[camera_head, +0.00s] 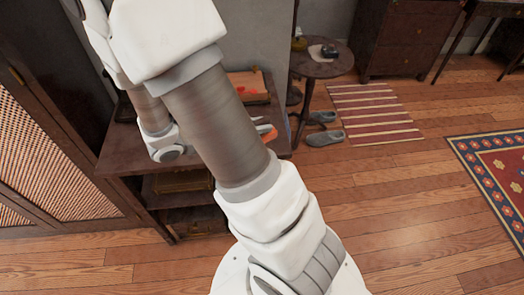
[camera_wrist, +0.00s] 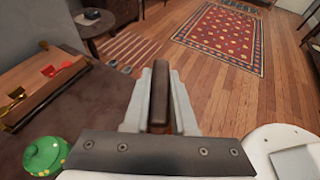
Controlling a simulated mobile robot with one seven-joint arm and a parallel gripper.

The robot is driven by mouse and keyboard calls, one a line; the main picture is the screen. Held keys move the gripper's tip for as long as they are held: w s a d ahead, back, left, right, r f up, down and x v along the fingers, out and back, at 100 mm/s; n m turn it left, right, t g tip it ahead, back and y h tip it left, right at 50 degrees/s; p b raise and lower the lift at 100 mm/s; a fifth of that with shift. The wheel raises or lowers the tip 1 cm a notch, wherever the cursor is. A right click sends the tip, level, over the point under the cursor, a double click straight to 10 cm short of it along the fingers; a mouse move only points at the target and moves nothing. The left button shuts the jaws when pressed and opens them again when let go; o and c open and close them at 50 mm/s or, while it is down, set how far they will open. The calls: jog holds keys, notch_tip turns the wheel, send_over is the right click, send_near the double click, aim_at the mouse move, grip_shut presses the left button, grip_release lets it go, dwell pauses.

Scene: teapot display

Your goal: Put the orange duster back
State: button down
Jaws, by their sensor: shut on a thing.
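My gripper (camera_wrist: 158,95) is shut on a dark brown, handle-like piece (camera_wrist: 160,82) in the wrist view. It is held over the dark tabletop's edge, with the floor beyond. I take it for the handle of the orange duster. In the head view my arm hides the gripper. A small orange piece (camera_head: 266,132), likely part of the duster, shows just right of the forearm over the dark table (camera_head: 115,155). The rest of it is hidden.
A wooden tray (camera_wrist: 15,75) with red and yellow items and a green, dotted lidded pot (camera_wrist: 45,155) stand on the table. A small round table (camera_head: 322,68), slippers (camera_head: 324,138), a striped mat (camera_head: 375,118) and a patterned rug (camera_head: 500,165) lie beyond. A latticed cabinet (camera_head: 45,150) is left.

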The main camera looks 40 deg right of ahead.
jog(key=shift+s+d+f+m+g+b, duration=0.2)
jog(key=shift+s+f+b, duration=0.1)
jog(key=shift+s+f, duration=0.15)
jog(key=shift+s+d+f+m+g+b, duration=0.1)
jog(key=shift+s+d+f+b, duration=0.15)
jog(key=shift+s, duration=0.2)
jog(key=shift+d+f, duration=0.1)
jog(key=shift+f, duration=0.1)
jog(key=w+d+f+b, duration=0.1)
jog(key=w+d+f, duration=0.1)
jog(key=w, duration=0.1)
jog(key=w+d+f+b, duration=0.1)
jog(key=w+d+f, duration=0.1)
jog(key=w, duration=0.1)
jog(key=w+d+f+b, duration=0.1)
jog(key=w+d+f, duration=0.1)
jog(key=d, duration=0.1)
jog(key=shift+w+f, duration=0.3)
jog(key=shift+w, duration=0.1)
jog(key=shift+f+b, duration=0.8)
jog(key=shift+f, duration=1.25)
jog(key=shift+f, duration=0.2)
jog(key=c, duration=0.7)
grip_release()
jog(key=shift+r, duration=0.15)
